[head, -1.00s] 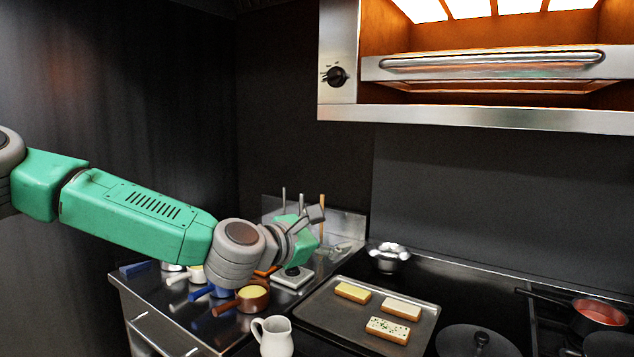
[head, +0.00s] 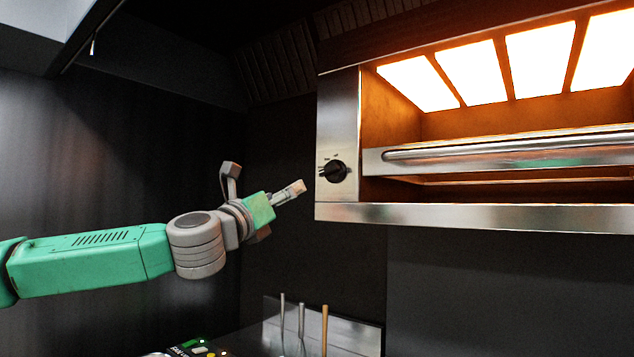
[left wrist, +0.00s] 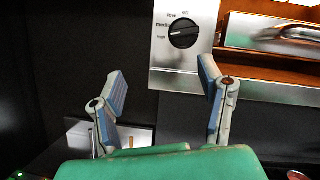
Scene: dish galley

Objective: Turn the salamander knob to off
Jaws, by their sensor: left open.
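The salamander (head: 340,108) is a steel wall unit with glowing orange heating panels. Its black round knob (head: 335,171) sits on the left front panel. In the left wrist view the knob (left wrist: 184,34) has low, off, medium and high printed around its upper and left sides; I cannot tell for sure which mark its pointer meets. My left gripper (head: 266,178) is open and empty, left of the knob and apart from it. In the left wrist view its two spread fingers (left wrist: 163,78) are below the knob, which shows beyond them, nearer the right finger. My right gripper is not in view.
A horizontal bar handle (head: 500,152) crosses the salamander's front, right of the knob. The unit's lower steel edge (head: 450,215) juts below. Several upright utensil handles (head: 302,325) stand on the counter below. The dark wall left of the salamander is clear.

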